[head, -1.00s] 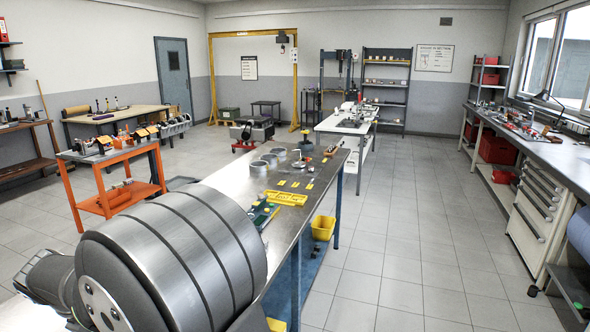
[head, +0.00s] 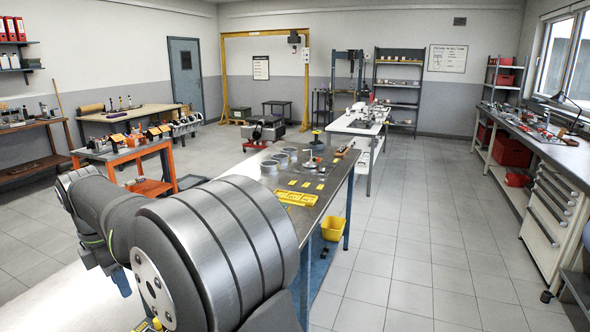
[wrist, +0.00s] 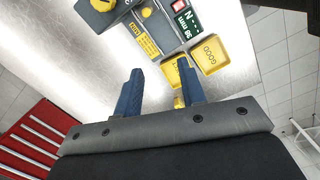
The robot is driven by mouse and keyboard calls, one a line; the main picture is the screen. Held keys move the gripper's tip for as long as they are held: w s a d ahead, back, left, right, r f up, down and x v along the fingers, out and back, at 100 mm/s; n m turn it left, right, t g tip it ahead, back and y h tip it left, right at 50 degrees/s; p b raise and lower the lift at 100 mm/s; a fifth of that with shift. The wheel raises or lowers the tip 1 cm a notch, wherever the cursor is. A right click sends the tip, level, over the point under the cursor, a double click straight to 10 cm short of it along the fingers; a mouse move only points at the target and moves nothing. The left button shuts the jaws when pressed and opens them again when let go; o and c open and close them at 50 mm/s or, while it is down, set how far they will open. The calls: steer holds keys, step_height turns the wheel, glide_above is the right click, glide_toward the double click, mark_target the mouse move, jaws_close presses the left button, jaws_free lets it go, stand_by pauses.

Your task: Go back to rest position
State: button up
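My gripper (wrist: 159,68) shows in the wrist view with its two blue fingers spread apart. Nothing is held between them. It is above a bright metal bench surface (wrist: 75,45). A small yellow piece (wrist: 178,102) shows beside the right finger. In the head view my arm fills the lower left, and the fingertips cannot be made out clearly.
The metal bench (head: 322,205) carries several metal rings (head: 270,167) and a yellow tray (head: 296,197). A yellow bin (head: 332,229) sits below its right side. An orange cart (head: 125,160) stands left. A red drawer cabinet (wrist: 38,140) shows in the wrist view. The floor to the right is open.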

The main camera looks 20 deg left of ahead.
steer(key=shift+w+a+f+m+g, duration=0.1)
steer(key=shift+w+f+m+g, duration=0.15)
steer(key=shift+w+m+g, duration=0.4)
